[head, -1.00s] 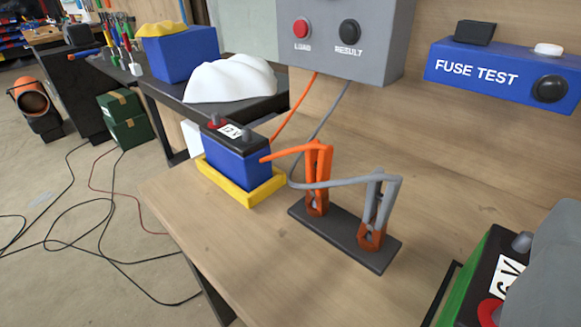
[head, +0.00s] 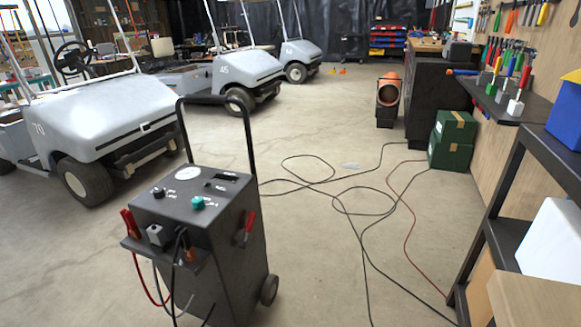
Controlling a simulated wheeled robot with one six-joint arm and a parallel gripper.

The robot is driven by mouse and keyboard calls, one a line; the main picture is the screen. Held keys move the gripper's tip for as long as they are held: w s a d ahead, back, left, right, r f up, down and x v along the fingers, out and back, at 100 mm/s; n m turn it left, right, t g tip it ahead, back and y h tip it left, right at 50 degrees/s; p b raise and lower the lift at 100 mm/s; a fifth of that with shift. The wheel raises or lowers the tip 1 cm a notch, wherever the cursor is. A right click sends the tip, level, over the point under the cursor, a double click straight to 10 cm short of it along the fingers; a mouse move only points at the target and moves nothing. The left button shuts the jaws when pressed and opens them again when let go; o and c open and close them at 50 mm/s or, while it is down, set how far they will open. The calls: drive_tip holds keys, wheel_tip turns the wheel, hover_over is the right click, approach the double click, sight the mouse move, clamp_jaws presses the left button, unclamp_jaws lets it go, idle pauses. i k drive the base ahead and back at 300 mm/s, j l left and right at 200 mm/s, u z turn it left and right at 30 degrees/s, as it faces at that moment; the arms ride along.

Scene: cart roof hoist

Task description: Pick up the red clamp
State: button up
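A dark wheeled charger cart (head: 205,250) with a tall loop handle stands on the floor at lower centre left. A red clamp (head: 130,223) sits upright at the left end of its front ledge, with a red cable hanging below it. A second red-handled clamp (head: 247,228) is on the cart's right side. A dark clamp-like piece with some red (head: 188,250) sits at the ledge's right end, with black cables beside it; its details are unclear. My gripper is not in view, so its state does not show.
Black cables (head: 345,200) and a red cable (head: 410,225) lie looped on the floor right of the cart. Green boxes (head: 451,140) and a black shelf frame (head: 490,215) line the right side. Golf carts (head: 95,110) stand left and behind. Open floor lies between.

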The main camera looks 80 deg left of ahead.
sight(128, 217)
drive_tip(key=u, duration=3.4)
